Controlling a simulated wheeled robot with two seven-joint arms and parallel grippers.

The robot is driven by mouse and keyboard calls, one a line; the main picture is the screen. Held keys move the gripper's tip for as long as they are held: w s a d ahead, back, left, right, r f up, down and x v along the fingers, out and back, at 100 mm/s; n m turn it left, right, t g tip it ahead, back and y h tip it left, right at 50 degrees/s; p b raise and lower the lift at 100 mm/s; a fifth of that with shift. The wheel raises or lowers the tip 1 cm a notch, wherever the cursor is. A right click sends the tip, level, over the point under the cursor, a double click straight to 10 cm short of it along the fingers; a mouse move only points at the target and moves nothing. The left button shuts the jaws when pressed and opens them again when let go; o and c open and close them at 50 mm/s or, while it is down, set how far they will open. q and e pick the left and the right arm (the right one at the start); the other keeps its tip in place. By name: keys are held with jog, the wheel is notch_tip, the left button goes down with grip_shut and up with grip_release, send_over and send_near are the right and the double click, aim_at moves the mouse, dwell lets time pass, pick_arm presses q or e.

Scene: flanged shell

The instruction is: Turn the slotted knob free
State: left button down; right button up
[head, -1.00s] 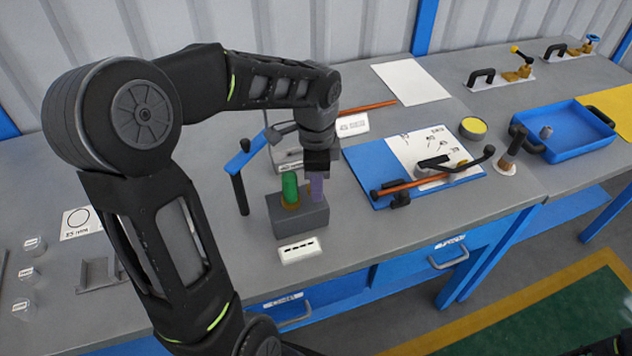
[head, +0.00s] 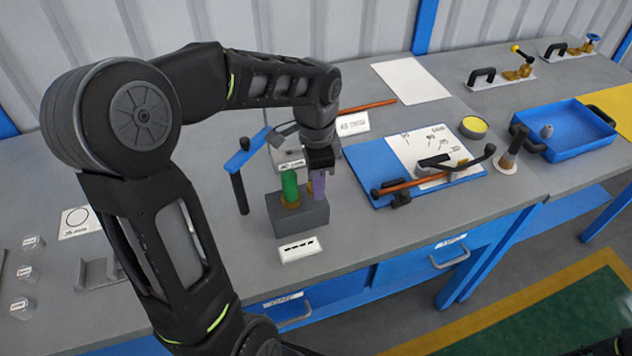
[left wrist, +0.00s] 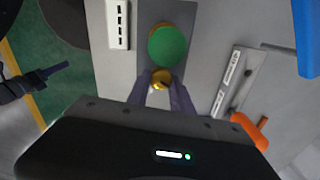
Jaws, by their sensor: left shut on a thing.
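A brass slotted knob (left wrist: 161,73) shows in the left wrist view, between the two purple fingers of my left gripper (head: 318,192). The gripper is shut on it from above. In the head view the fingers hide the knob. The knob sits at the right part of a grey block (head: 300,220), next to a green cylinder (head: 290,187) that stands upright in a brass ring. The green cylinder also shows from above in the left wrist view (left wrist: 167,46). A dark gripper, seemingly my right one (left wrist: 50,75), shows at the left wrist view's left edge; its jaws are unclear.
A white slotted label plate (head: 300,249) lies in front of the block. A blue-topped stand (head: 242,160) is close on the left. A blue board (head: 365,175) with an orange-handled tool lies to the right, and a blue tray (head: 565,130) further right.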

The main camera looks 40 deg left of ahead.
pick_arm(q)
jog(key=n, duration=0.3)
jog(key=shift+b, duration=0.4)
jog(key=shift+a+n, duration=0.15)
jog(key=shift+n, duration=1.35)
jog(key=c, duration=1.1)
grip_release()
jog(key=shift+r+b, duration=0.1)
jog(key=shift+b, duration=0.2)
notch_tip(320, 180, up, 8)
jog(key=shift+f, duration=0.15)
